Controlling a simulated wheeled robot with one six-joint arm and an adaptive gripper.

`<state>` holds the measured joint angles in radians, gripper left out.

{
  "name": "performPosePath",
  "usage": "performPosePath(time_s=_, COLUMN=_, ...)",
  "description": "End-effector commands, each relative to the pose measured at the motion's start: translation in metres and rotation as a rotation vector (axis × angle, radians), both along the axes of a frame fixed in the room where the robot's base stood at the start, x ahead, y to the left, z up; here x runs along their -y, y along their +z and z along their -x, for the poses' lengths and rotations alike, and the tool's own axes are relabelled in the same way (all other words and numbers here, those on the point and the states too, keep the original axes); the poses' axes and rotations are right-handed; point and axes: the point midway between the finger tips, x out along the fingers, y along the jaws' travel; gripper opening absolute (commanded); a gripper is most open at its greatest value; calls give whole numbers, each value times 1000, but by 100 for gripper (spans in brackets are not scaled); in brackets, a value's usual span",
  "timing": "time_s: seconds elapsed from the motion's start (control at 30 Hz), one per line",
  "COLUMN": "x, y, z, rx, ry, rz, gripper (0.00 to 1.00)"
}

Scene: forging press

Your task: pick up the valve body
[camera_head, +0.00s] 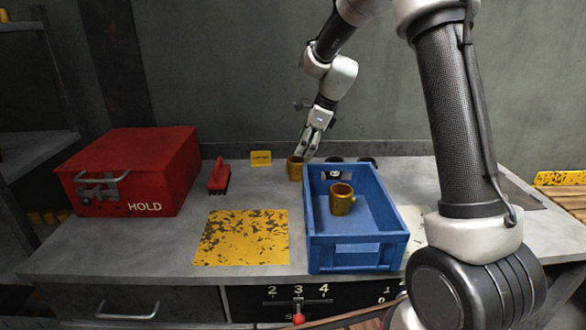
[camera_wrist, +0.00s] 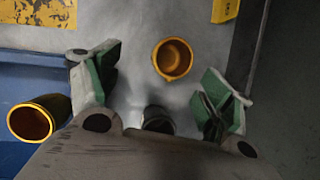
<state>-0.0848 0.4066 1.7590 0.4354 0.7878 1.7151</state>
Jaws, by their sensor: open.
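One brass-coloured valve body (camera_head: 295,168) stands on the grey bench, left of the crate's back corner. A second brass valve body (camera_head: 342,200), with a side stub, stands inside the blue crate (camera_head: 356,250). My gripper (camera_head: 308,150) is low over the bench, just beside the first valve body. In the wrist view my gripper (camera_wrist: 160,86) is open, its green-padded fingers apart with nothing held. The bench valve body (camera_wrist: 173,58) shows its open round mouth ahead of the gap between the fingers. The crate's valve body (camera_wrist: 38,118) shows left of the left finger.
A red HOLD box (camera_head: 130,170), a red brush (camera_head: 219,178) and a yellow card (camera_head: 261,158) stand to the left. A worn yellow patch (camera_head: 240,238) is on the bench front. A dark round thing (camera_wrist: 158,120) lies between my fingers' bases. The wall is close behind.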

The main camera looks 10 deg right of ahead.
Motion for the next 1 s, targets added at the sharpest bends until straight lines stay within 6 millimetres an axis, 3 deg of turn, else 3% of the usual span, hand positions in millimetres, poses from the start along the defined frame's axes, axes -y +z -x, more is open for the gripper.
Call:
performPosePath(time_s=0.2, x=-11, y=-33, z=-23, rx=-63, ry=-143, rz=-47, gripper=80)
performPosePath(time_s=0.57, x=-22, y=-68, z=-32, rx=-69, ry=-152, rz=-50, gripper=80)
performPosePath(time_s=0.8, x=-32, y=-101, z=-41, rx=-68, ry=-151, rz=-50, gripper=80)
performPosePath(time_s=1.0, x=-33, y=-104, z=-42, rx=-65, ry=-152, rz=-50, gripper=80)
